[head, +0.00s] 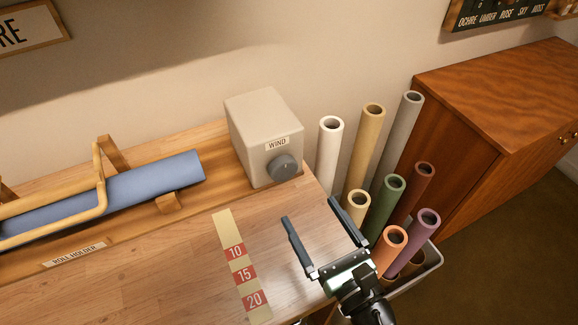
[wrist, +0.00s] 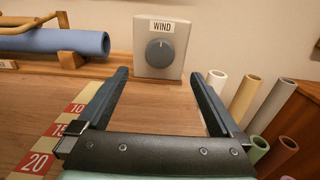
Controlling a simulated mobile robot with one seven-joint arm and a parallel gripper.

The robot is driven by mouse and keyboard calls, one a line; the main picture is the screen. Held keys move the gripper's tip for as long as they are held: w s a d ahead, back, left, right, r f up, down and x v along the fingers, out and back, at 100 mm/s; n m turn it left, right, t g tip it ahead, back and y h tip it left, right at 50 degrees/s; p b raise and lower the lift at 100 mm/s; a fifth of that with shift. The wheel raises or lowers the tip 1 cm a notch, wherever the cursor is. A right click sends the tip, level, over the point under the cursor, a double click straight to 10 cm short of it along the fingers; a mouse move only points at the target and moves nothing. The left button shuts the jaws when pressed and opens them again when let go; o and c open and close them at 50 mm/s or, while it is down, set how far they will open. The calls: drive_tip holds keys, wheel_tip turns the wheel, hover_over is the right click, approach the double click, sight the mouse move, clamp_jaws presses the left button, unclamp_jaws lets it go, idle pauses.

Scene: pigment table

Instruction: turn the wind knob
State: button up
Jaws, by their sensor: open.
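The wind knob (head: 283,167) is a round dark grey dial on the front of a pale box labelled WIND (head: 262,125), at the back right of the table. In the wrist view the knob (wrist: 160,52) faces me, with a small light mark near its top, and the box front (wrist: 178,72) is around it. My gripper (head: 309,210) is open and empty, in front of the box and apart from the knob. In the wrist view its two fingers (wrist: 158,80) point towards the box, one on each side of the knob's line.
A blue roll (head: 150,183) lies in a wooden roll holder (head: 100,180) at left. A numbered strip (head: 225,225) lies on the table (head: 150,260). Several upright paper rolls (head: 328,150) stand right of the box, beside a wooden cabinet (head: 500,90). The tabletop before the box is clear.

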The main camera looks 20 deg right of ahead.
sight(286, 171)
drive_tip(key=w+p, duration=0.1)
drive_tip(key=w, duration=0.9)
drive_tip(key=shift+w+a, duration=0.15)
drive_tip(key=shift+w, duration=0.2)
drive_tip(key=c, duration=1.3)
drive_tip(key=shift+r+m+p, duration=0.1)
drive_tip(key=shift+m+p, duration=0.2)
